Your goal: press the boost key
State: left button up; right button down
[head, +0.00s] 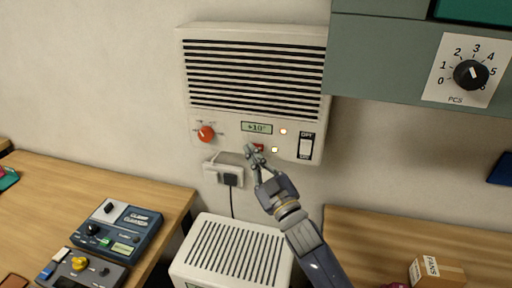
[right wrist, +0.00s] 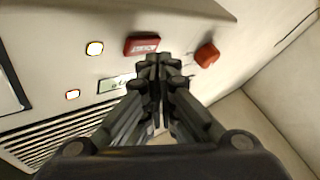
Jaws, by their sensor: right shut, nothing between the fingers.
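The boost key is a small red key (head: 259,147) on the lower front of a cream wall heater (head: 256,32), just under its display. In the head view my gripper partly covers it. In the right wrist view the red key (right wrist: 141,45) shows with pale lettering, just left of my fingertips. My right gripper (head: 251,151) is shut and empty, its tips at the heater's panel beside the key. I cannot tell whether they touch it. My left gripper is not in view.
On the heater are a red knob (head: 206,133), a display (head: 257,128) reading +10°, two lit lamps (head: 283,132) and a rocker switch (head: 306,146). A socket with a plug (head: 231,179) is below. A grey-green cabinet (head: 390,60) juts out at upper right.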

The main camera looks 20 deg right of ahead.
jog(key=shift+s+a, duration=0.1)
jog(key=shift+s, duration=0.05)
jog(key=s+a, duration=0.2)
jog(key=s, duration=0.2)
jog(key=shift+s+a+p, duration=0.1)
jog(key=shift+a+p, duration=0.3)
dwell(0.8)
